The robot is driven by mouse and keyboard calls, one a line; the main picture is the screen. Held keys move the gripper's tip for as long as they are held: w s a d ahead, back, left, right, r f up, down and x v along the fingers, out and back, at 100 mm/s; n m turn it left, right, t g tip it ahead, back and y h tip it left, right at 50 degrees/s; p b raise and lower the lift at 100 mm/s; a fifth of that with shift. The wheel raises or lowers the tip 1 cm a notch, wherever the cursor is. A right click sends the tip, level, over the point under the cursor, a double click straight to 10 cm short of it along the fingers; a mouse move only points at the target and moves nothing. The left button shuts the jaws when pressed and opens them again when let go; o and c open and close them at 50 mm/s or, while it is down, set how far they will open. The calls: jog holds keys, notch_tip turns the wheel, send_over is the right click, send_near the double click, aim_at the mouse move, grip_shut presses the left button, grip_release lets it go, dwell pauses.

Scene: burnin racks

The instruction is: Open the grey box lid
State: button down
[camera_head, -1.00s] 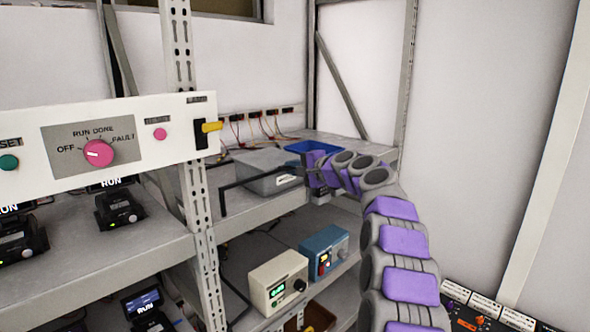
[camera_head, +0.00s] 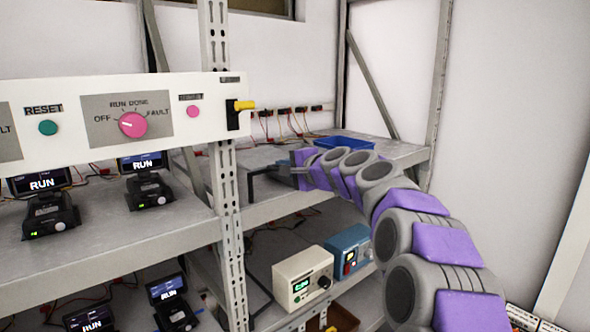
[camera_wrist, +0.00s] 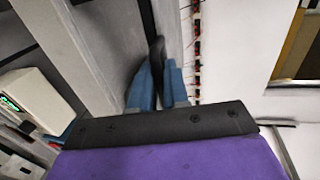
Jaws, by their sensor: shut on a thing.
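The grey box (camera_head: 262,155) is on the upper shelf in the head view, beside the blue tray. My gripper and wrist cover much of it, and I cannot tell how its lid stands. My gripper (camera_head: 283,169) is at the front of the box. In the wrist view, the blue fingers of my gripper (camera_wrist: 158,88) are closed around a dark bar (camera_wrist: 156,52). The bar looks like a handle, but its join to the lid is hidden.
The blue tray (camera_head: 345,143) is right of the box. A rack upright (camera_head: 222,180) and a white control panel (camera_head: 110,120) stand to the left. A cream instrument (camera_head: 303,279) and a blue instrument (camera_head: 349,250) sit on the shelf below.

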jog(key=shift+f, duration=0.25)
jog(key=c, duration=1.4)
grip_release()
jog(key=shift+o, duration=0.3)
jog(key=shift+d+r, duration=0.1)
jog(key=shift+d, duration=0.05)
jog(key=shift+w, duration=0.1)
jog(key=b+v, duration=0.1)
jog(key=v, duration=1.6)
jog(key=shift+d, duration=0.1)
